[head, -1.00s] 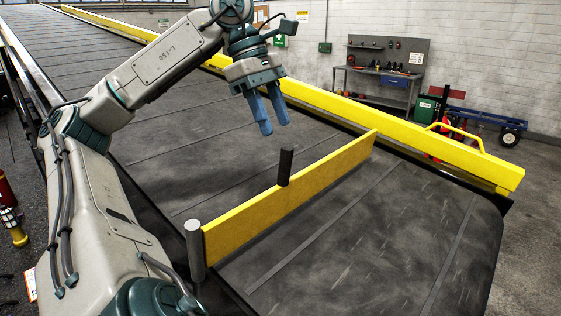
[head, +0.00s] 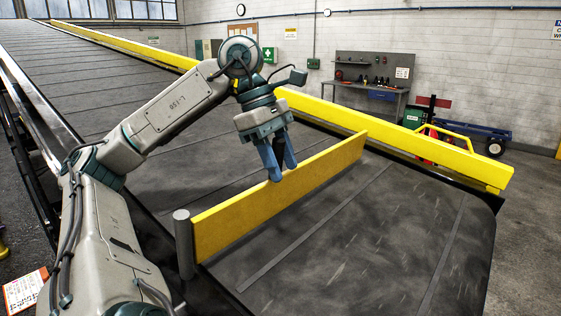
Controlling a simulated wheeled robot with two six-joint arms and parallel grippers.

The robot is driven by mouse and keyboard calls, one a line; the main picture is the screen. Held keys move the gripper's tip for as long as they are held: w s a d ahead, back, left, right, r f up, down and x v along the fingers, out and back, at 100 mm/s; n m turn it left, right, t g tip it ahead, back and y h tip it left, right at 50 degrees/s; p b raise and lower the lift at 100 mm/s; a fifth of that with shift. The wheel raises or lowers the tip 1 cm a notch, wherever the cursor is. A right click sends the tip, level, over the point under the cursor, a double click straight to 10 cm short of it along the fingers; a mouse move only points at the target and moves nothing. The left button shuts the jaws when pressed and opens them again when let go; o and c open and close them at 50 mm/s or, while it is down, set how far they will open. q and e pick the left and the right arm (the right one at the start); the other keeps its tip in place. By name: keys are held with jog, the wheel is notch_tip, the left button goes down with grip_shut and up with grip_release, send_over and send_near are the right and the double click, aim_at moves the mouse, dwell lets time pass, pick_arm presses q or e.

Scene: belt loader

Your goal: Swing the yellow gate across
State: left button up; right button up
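The yellow gate (head: 230,222) is a long upright board standing across the dark belt. Its near end meets a grey post (head: 184,245) at the belt's near edge, and its far end lies near the yellow side rail. A dark upright handle (head: 279,147) on the gate is partly hidden by my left gripper (head: 283,171). The gripper's blue fingers point down on either side of the handle, with their tips near the gate's top edge. They look spread; contact with the handle cannot be made out. My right gripper is out of view.
A yellow side rail (head: 420,149) runs along the belt's far side. The belt (head: 400,235) is bare on the right of the gate. A workbench (head: 365,92) and a blue cart (head: 470,132) stand on the floor beyond.

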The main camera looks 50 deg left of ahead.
pick_arm(q)
jog(key=c, duration=0.3)
grip_shut()
jog(key=shift+a+f, duration=0.1)
jog(key=a+b, duration=0.1)
jog(key=a+n+b, duration=0.1)
jog(key=b, duration=0.1)
jog(key=s+a+r+n+t+b, duration=0.1)
jog(key=shift+a+y, duration=0.3)
jog(key=shift+a, duration=0.05)
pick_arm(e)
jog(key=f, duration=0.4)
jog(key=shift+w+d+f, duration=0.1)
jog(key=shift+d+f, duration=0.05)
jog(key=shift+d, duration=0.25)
